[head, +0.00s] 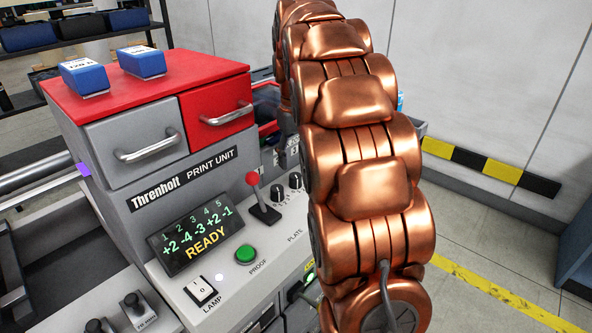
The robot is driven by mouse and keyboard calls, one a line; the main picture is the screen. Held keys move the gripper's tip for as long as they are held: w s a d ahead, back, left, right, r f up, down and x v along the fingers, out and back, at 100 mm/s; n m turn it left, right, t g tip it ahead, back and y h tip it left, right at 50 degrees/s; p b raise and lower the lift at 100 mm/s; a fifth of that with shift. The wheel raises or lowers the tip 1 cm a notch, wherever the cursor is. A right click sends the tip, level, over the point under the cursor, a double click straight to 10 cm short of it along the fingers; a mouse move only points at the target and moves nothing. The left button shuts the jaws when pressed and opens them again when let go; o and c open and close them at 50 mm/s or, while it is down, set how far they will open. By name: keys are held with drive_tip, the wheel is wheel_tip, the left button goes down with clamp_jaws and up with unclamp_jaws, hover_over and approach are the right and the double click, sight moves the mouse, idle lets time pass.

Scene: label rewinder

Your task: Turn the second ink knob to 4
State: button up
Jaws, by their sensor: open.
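The print unit's display (195,238) shows columns 1 to 5 reading +2, -4, -3, +2, -1, with READY below. The second column reads -4. Two black knobs with tick marks (277,193) and (295,180) sit on the sloped panel, right of the red-tipped lever. I cannot tell whether either is the second ink knob; my copper arm covers the panel to their right.
The panel also carries a red-tipped lever (262,200), a green PROOF button (246,254) and a LAMP switch (201,290). Black knobs (133,301) stand at lower left. Two blue boxes (141,61) lie on the red top. Floor at right is clear.

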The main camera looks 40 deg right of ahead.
sight(296, 175)
drive_tip(key=shift+f+p, duration=0.6)
drive_tip(key=shift+f, duration=1.8)
clamp_jaws()
